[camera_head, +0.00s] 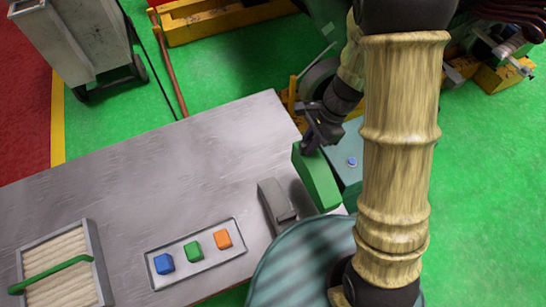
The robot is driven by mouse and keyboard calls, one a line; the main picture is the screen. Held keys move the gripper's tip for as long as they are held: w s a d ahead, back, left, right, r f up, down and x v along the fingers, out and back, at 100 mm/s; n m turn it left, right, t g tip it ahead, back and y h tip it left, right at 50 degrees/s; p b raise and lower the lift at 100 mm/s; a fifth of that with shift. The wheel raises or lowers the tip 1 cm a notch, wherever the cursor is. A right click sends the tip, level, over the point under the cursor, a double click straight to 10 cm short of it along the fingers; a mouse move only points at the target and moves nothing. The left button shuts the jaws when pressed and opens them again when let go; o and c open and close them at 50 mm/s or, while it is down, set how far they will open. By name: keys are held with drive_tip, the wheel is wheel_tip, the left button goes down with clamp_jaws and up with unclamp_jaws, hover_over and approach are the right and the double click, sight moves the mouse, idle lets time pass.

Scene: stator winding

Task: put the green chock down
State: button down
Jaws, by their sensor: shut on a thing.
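The green chock (318,180) is a thick green wedge at the right end of the grey metal table (190,135). My gripper (307,146) is shut on its upper end, coming down from above and behind it. The dark fingers cover part of that end. I cannot tell whether the chock's underside touches the table or hangs just above it. My pale, ribbed arm hides what lies to the right.
A grey block (275,205) stands close left of the chock. A teal box (352,164) with a blue button is close on its right. A tray (152,275) holds blue, green and orange blocks. A crate with a green handle (95,245) is front left. The table's middle is clear.

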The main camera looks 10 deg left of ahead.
drive_tip(key=shift+s+f, duration=0.15)
drive_tip(key=shift+f, duration=2.7)
drive_tip(key=shift+f+p, duration=0.45)
drive_tip(key=shift+f, duration=1.7)
drive_tip(key=shift+r, duration=0.1)
drive_tip(key=shift+f, duration=0.25)
drive_tip(key=c, duration=1.5)
unclamp_jaws()
drive_tip(key=shift+o, duration=0.7)
drive_tip(key=shift+s+r, duration=0.1)
